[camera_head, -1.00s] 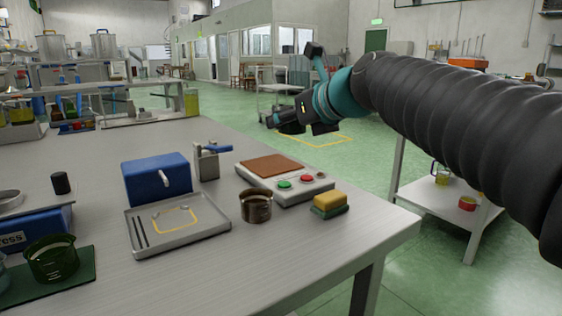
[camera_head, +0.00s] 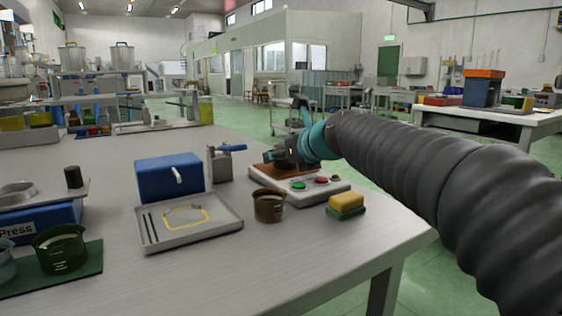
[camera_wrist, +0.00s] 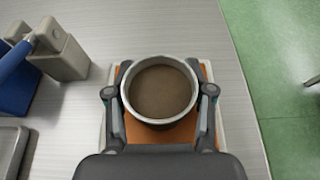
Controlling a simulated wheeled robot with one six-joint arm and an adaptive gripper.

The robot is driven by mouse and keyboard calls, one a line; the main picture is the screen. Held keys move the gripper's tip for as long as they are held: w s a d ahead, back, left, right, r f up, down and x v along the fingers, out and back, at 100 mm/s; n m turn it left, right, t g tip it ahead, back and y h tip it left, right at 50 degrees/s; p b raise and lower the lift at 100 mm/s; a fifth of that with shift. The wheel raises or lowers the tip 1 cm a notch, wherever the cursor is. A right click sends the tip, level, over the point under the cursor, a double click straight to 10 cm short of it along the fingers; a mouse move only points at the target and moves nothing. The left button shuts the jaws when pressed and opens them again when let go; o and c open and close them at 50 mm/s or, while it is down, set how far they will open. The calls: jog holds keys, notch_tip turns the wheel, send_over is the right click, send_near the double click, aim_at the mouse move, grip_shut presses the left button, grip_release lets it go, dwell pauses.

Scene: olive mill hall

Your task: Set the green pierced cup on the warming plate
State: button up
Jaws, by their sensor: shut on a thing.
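My gripper (camera_head: 276,158) is low over the brown top of the warming plate, a pale unit (camera_head: 327,191) with green and red buttons. In the wrist view my gripper (camera_wrist: 160,92) is shut on a round cup (camera_wrist: 127,92) with a pale grey rim and a brown inside. No green and no holes show on it from above. The plate's brown top (camera_wrist: 142,133) lies beneath it. I cannot tell whether the cup touches the plate.
A brown cup (camera_head: 268,207) stands in front of the plate, and a yellow-green sponge (camera_head: 346,203) lies at its right. A blue box (camera_head: 160,180), a metal tray (camera_head: 205,236) and a grey block with a blue handle (camera_head: 220,166) are to the left. The table's right edge is close.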

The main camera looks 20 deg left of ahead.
jog(key=o, duration=1.2)
jog(key=shift+o, duration=0.2)
jog(key=shift+s+d+r, duration=0.1)
jog(key=shift+r, duration=0.05)
jog(key=p+v, duration=0.1)
jog(key=v, duration=1)
jog(key=shift+s+d+p, duration=0.25)
jog(key=shift+d+p, duration=0.05)
jog(key=shift+p, duration=0.05)
